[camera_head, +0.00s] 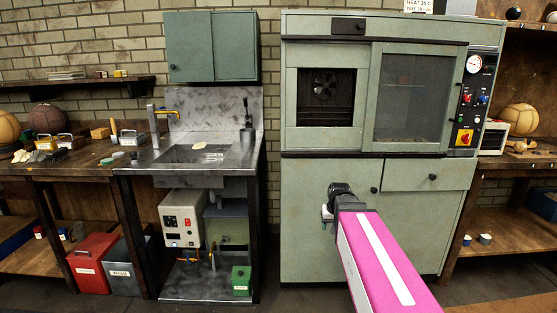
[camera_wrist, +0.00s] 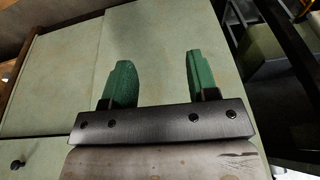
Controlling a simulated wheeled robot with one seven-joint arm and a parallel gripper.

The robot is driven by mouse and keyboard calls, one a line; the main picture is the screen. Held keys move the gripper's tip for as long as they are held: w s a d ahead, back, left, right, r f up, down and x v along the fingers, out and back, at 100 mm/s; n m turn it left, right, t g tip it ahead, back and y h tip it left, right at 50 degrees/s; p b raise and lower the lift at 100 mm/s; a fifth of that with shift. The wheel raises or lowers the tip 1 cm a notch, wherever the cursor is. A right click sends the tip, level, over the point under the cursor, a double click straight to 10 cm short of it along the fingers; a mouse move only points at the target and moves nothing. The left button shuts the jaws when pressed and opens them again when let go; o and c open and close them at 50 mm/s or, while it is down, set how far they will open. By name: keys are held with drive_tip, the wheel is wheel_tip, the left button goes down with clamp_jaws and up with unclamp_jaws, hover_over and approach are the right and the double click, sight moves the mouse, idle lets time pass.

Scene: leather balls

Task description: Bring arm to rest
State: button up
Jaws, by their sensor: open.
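My arm (camera_head: 380,262) is pink with a white stripe and reaches forward from the lower right of the head view. Its dark wrist end is in front of the green cabinet's lower doors. My gripper (camera_wrist: 158,82) shows in the wrist view with two green fingers set well apart. It is open and nothing is between the fingers. Behind the fingers is the pale green cabinet surface (camera_wrist: 75,70). In the head view the fingers are mostly hidden behind the wrist.
The tall green cabinet (camera_head: 310,215) stands ahead. A metal sink bench (camera_head: 243,150) is left of it. A wooden workbench (camera_head: 60,168) with leather balls and small tools is at far left. A red bin (camera_head: 90,262) is below. Another ball (camera_head: 518,119) sits at right.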

drive_tip(key=s+a+f+g, duration=0.2)
drive_tip(key=s+f, duration=0.9)
drive_tip(key=s, duration=0.2)
drive_tip(key=shift+s+a+f+g, duration=0.15)
drive_tip(key=shift+s+f+g, duration=0.25)
